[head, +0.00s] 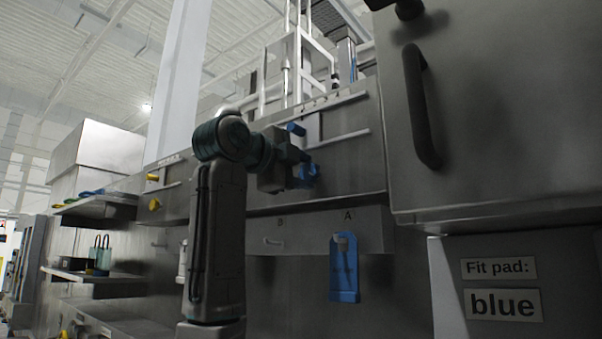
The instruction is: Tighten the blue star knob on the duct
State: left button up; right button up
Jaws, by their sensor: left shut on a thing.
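The blue star knob (309,172) shows on the front of the grey steel duct (350,172), in the middle of the head view. My left gripper (303,158) reaches it from the left and is shut on it. The dark gripper body hides part of the knob, so I cannot see how far it is screwed in. A smaller blue part (296,129) shows just above the gripper. My right gripper is out of view.
A blue bracket (344,268) hangs below, under the letter A. A steel cabinet with a black handle (422,106) fills the right, above a "Fit pad: blue" sign (502,287). Shelves (95,276) with small items stand at left, and yellow knobs (154,204) show left of my arm.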

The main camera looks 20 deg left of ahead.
pick_arm(q)
jog(key=m, duration=0.5)
jog(key=shift+m, duration=0.3)
jog(key=m, duration=0.5)
jog(key=shift+f+m, duration=0.1)
jog(key=shift+m, duration=0.2)
jog(key=o, duration=1)
jog(key=shift+c, duration=0.2)
jog(key=shift+s, duration=0.1)
jog(key=b+v, duration=0.5)
jog(key=v, duration=0.5)
jog(key=shift+s+b, duration=0.25)
jog(key=shift+b, duration=0.1)
